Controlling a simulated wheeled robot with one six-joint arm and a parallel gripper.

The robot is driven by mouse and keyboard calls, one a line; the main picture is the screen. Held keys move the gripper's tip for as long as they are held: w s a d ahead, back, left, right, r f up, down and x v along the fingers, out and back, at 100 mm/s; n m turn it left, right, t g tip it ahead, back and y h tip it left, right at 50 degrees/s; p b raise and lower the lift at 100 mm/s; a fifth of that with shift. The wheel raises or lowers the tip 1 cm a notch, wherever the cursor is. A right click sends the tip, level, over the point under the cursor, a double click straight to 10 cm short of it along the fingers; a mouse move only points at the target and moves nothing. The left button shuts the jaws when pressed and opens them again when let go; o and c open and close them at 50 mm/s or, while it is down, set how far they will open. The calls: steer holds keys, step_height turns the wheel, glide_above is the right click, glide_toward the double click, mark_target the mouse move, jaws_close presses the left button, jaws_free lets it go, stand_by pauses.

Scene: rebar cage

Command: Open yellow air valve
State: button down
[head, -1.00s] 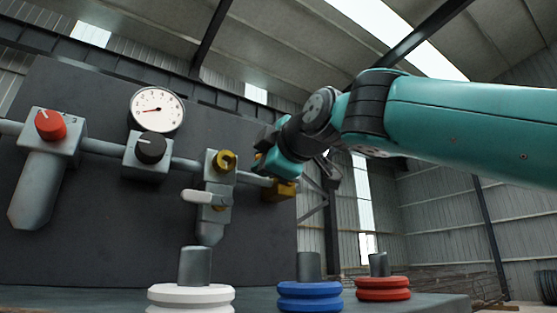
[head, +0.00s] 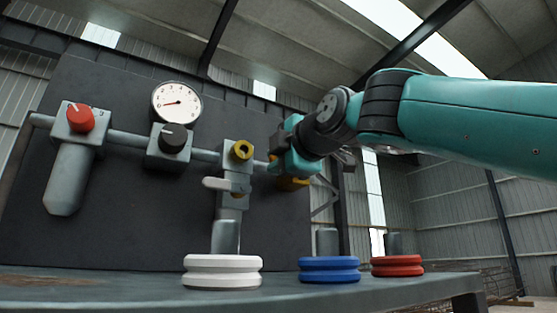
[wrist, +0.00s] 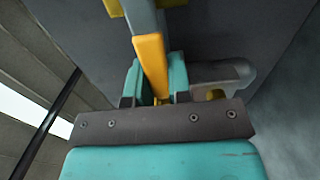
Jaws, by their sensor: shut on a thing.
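The air valve's yellow lever (wrist: 150,62) shows in the wrist view between the two teal fingers of my gripper (wrist: 156,80), which is shut on it. The lever lies roughly in line with the grey pipe beyond it. In the head view, my gripper (head: 283,152) is at the right end of the pipe on the dark panel. A yellow valve part (head: 291,184) shows just below it. Most of the valve is hidden behind my gripper there.
The panel (head: 120,230) carries a red knob (head: 80,118), a black knob (head: 174,138), a round gauge (head: 177,103) and a yellow-ringed fitting (head: 241,150) above a grey lever (head: 217,184). White (head: 222,272), blue (head: 329,270) and red (head: 397,266) ringed pieces stand on the bench in front.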

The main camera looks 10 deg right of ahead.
steer(key=c, duration=1)
jaws_free()
steer(key=shift+w+d, duration=0.1)
steer(key=shift+c, duration=0.2)
steer(key=b+v, duration=0.4)
steer(key=v, duration=1.3)
steer(key=shift+s+b, duration=0.25)
steer(key=shift+b, duration=0.1)
steer(key=shift+s, duration=0.1)
